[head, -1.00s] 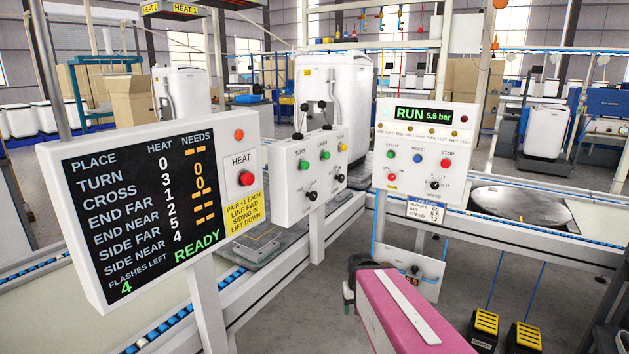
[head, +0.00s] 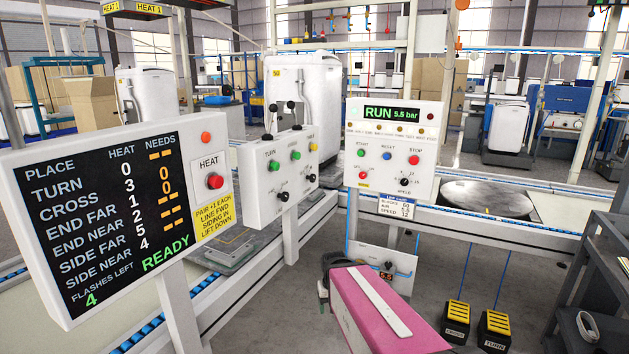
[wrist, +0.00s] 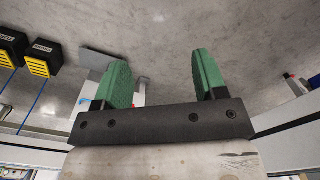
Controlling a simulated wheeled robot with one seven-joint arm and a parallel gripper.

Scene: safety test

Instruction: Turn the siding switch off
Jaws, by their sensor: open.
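A white control box (head: 262,200) on a post stands in the middle of the head view. It has levers on top, green buttons labelled TURN and CROSS, a yellow one, and two black rotary knobs, a lower left one (head: 283,196) and a right one (head: 311,178). Their small labels are unreadable, so I cannot tell which control is the siding switch. My gripper (wrist: 162,78) is open and empty, green fingers apart above the grey floor in the wrist view. In the head view it is mostly hidden beyond my pink arm, low and right of the box.
A READY display board (head: 120,215) with a red HEAT button stands at left. A RUN 5.5 bar panel (head: 395,150) stands right of the box, above a small low panel (head: 382,268). Yellow foot pedals (head: 456,320) and a grey rack (head: 595,270) are at right.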

